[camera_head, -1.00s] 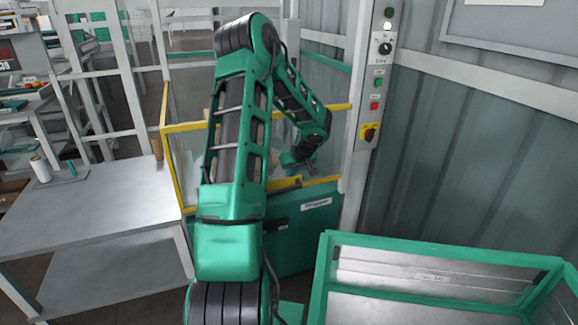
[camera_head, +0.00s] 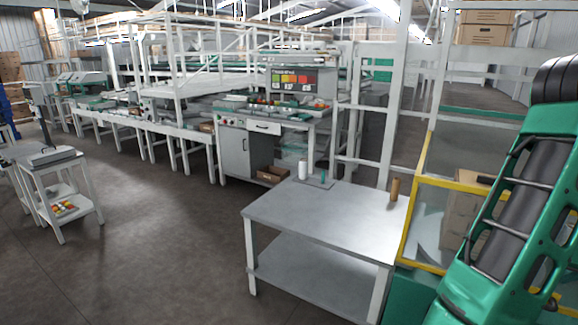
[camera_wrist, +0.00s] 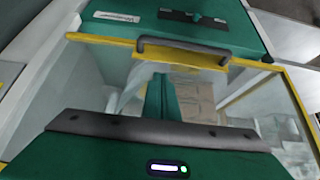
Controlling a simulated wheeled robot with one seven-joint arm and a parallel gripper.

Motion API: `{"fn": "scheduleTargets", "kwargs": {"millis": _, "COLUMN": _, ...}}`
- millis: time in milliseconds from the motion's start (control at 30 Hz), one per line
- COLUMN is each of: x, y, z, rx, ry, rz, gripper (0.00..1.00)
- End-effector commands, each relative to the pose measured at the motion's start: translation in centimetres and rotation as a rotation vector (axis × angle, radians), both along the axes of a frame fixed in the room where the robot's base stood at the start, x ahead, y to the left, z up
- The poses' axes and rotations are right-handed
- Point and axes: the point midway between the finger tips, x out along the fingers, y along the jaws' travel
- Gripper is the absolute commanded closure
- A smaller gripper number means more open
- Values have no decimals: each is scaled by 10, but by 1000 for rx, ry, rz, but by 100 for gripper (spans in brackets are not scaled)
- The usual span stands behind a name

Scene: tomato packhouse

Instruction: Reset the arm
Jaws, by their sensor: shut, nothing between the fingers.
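My gripper (camera_wrist: 160,82) shows in the wrist view as two green fingers side by side, shut and empty. Behind it are the clear panel and yellow frame (camera_wrist: 105,39) of a guarded machine with a dark handle (camera_wrist: 183,50). I cannot tell how far the fingers are from the panel. In the head view only part of my green arm shows at the right edge; my gripper is outside that view.
The yellow-framed machine (camera_head: 411,232) stands beside my arm. A grey table (camera_head: 325,214) left of it bears a white spool (camera_head: 303,170) and a brown cylinder (camera_head: 394,189). A small trolley (camera_head: 38,184) stands far left. The floor (camera_head: 165,240) between is clear.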

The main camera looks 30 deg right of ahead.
Motion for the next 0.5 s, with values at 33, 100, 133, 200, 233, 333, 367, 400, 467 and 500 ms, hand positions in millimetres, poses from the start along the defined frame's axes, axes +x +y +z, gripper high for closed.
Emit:
{"fn": "scheduleTargets", "kwargs": {"millis": 33, "x": 15, "y": 6, "z": 5, "rx": 6, "ry": -2, "rz": 17, "gripper": 100}}
{"fn": "scheduleTargets", "kwargs": {"millis": 100, "x": 41, "y": 20, "z": 12, "rx": 29, "ry": -2, "rz": 43, "gripper": 100}}
{"fn": "scheduleTargets", "kwargs": {"millis": 133, "x": 55, "y": 29, "z": 16, "rx": 44, "ry": -2, "rz": 57, "gripper": 100}}
{"fn": "scheduleTargets", "kwargs": {"millis": 200, "x": 88, "y": 54, "z": 25, "rx": 79, "ry": 5, "rz": 92, "gripper": 100}}
{"fn": "scheduleTargets", "kwargs": {"millis": 233, "x": 103, "y": 67, "z": 29, "rx": 96, "ry": 8, "rz": 109, "gripper": 100}}
{"fn": "scheduleTargets", "kwargs": {"millis": 333, "x": 144, "y": 112, "z": 42, "rx": 153, "ry": 27, "rz": 159, "gripper": 100}}
{"fn": "scheduleTargets", "kwargs": {"millis": 367, "x": 155, "y": 127, "z": 45, "rx": 170, "ry": 34, "rz": 174, "gripper": 100}}
{"fn": "scheduleTargets", "kwargs": {"millis": 400, "x": 168, "y": 146, "z": 49, "rx": 192, "ry": 45, "rz": 192, "gripper": 100}}
{"fn": "scheduleTargets", "kwargs": {"millis": 467, "x": 185, "y": 177, "z": 56, "rx": 223, "ry": 63, "rz": 223, "gripper": 100}}
{"fn": "scheduleTargets", "kwargs": {"millis": 500, "x": 195, "y": 198, "z": 59, "rx": 244, "ry": 76, "rz": 240, "gripper": 100}}
